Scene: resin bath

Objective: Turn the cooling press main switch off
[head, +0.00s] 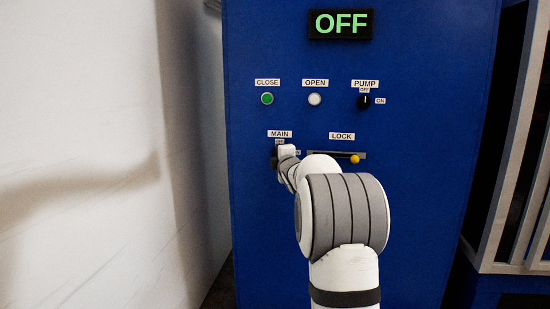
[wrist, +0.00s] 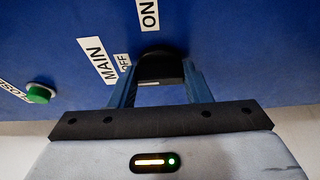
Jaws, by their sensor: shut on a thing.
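The MAIN switch is a black knob (wrist: 162,66) on the blue panel of the cooling press; it sits beside its OFF and ON labels in the wrist view. My gripper (wrist: 160,80) is shut on the knob, with one blue finger on each side. In the head view my gripper (head: 280,157) is at the panel under the MAIN label (head: 279,134), and it hides most of the knob. The knob's pointer is hidden, so I cannot tell which label it faces. The display (head: 341,24) at the top reads OFF in green.
A green CLOSE button (head: 267,98) and a white OPEN button (head: 315,99) are above. The PUMP knob (head: 365,102) points up to OFF. The LOCK lever's yellow knob (head: 355,159) is close right of my wrist. A white wall (head: 100,100) stands left.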

